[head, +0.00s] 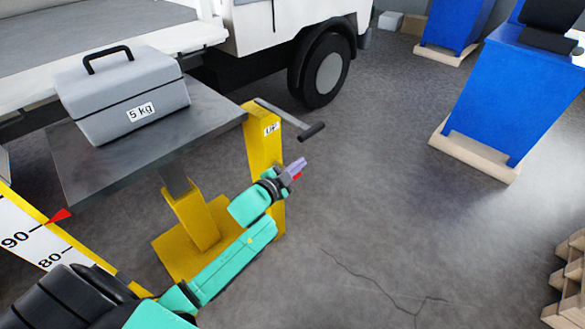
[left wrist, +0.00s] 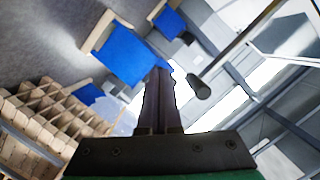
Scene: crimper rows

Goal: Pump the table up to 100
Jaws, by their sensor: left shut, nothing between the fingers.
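The lift table (head: 215,112) has a grey top on a yellow base (head: 193,222). A yellow post (head: 258,150) labelled "UP" stands at its right. A pump lever (head: 285,114) with a black grip (head: 312,131) sticks out from the post's top, towards the right. The yellow-edged scale (head: 32,240) shows 80 and 90; its red pointer (head: 61,215) is close to the 90 mark, slightly above it. My left gripper (head: 300,168) is shut and empty, below the grip and apart from it. In the left wrist view, the grip (left wrist: 199,87) is right of the shut fingers (left wrist: 158,98). My right gripper is out of view.
A grey toolbox (head: 122,98) marked "5 kg" rests on the table top. A white truck (head: 285,25) with a black wheel (head: 322,70) stands behind. Blue cabinets (head: 510,90) are at the right, and wooden pallets (head: 570,275) at lower right. The floor right of the post is clear.

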